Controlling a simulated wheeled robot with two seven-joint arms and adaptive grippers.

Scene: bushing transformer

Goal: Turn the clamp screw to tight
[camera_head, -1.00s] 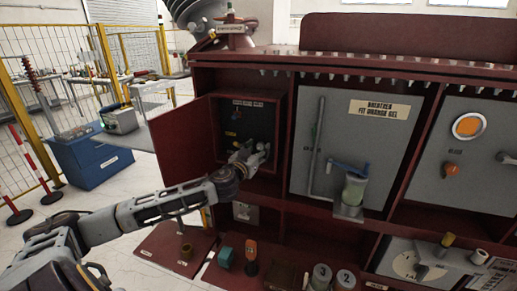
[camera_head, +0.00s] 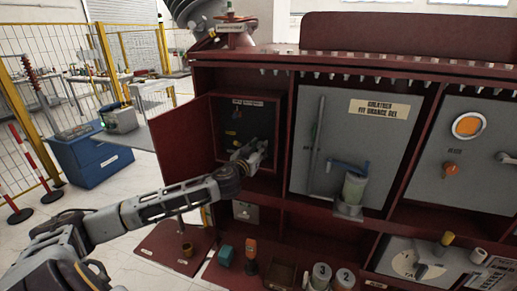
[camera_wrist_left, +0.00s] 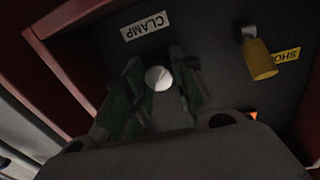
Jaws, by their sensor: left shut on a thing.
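The clamp screw (camera_wrist_left: 158,78) shows a pale round head with a slot in the left wrist view, below an upside-down CLAMP label (camera_wrist_left: 145,26). My left gripper (camera_wrist_left: 160,80) has its green fingers on either side of the head and is shut on it. In the head view, my left gripper (camera_head: 257,150) reaches into the open red box (camera_head: 285,104), by its dark back panel. The screw itself is hidden there behind the gripper. My right gripper is not in view.
A yellow cylinder (camera_wrist_left: 260,60) stands beside the screw, near a yellow label. The box's open red door (camera_head: 186,143) is close to my left arm. Several loose parts, including a teal block (camera_head: 226,254), lie below.

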